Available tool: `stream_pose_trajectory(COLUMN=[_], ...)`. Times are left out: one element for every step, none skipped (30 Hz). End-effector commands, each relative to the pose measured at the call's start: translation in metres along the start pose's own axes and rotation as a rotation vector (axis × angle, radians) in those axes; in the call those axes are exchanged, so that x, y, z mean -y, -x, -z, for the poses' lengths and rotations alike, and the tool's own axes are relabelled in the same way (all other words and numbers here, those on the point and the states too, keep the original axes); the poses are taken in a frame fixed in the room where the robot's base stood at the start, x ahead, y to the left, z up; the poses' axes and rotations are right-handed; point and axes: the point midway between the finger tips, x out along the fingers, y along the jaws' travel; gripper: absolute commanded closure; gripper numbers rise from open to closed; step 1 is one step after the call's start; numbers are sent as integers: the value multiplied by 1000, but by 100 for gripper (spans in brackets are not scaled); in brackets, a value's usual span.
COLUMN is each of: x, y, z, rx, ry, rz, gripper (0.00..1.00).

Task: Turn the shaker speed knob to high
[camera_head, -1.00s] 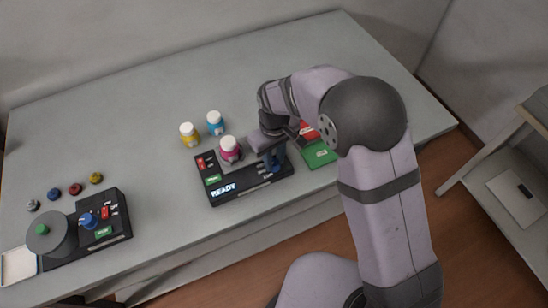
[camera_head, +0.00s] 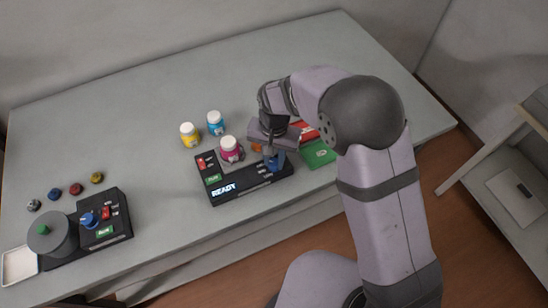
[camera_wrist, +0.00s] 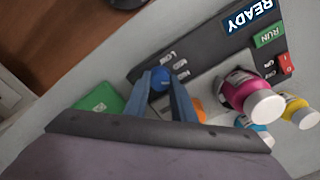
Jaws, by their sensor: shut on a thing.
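The shaker (camera_head: 222,193) is a black box with a lit READY display, a green RUN button (camera_head: 213,180) and a red switch (camera_head: 201,164). A magenta bottle with a white cap (camera_head: 230,149) stands on its platform. The blue speed knob (camera_wrist: 160,79) is at the end of the panel, beside the low, mid and high labels (camera_wrist: 177,63). My gripper (camera_wrist: 161,82) is shut on the knob, with one blue finger on each side of it. The knob's pointer is hidden, so its setting cannot be told.
Yellow (camera_head: 189,135) and cyan (camera_head: 214,123) bottles stand behind the shaker. Another black device with a blue knob (camera_head: 88,219) and several small coloured caps are at the left.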

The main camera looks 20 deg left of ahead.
Motion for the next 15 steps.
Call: stream_pose_trajectory(x=[1, 1, 1, 1, 1, 1, 1, 1, 1, 1, 1, 1, 1, 1, 1], y=[2, 2, 2, 2, 2, 2, 2, 2, 2, 2, 2, 2, 2, 2, 2], z=[2, 2, 2, 2, 2, 2, 2, 2, 2, 2, 2, 2, 2, 2, 2], rx=[-5, -5, -5, -5, -5, -5, -5, -5, -5, -5, -5, -6, -6, -6, -6], ry=[-29, -46, -68, -83, -97, -113, -124, -134, -146, -153, -158, -165, -170, -173, -177], rz=[3, 3, 3, 3, 3, 3, 3, 3, 3, 3, 4, 4, 4, 4, 4], gripper=[100, 100, 100, 100, 100, 100, 100, 100, 100, 100, 100, 100, 100, 100, 100])
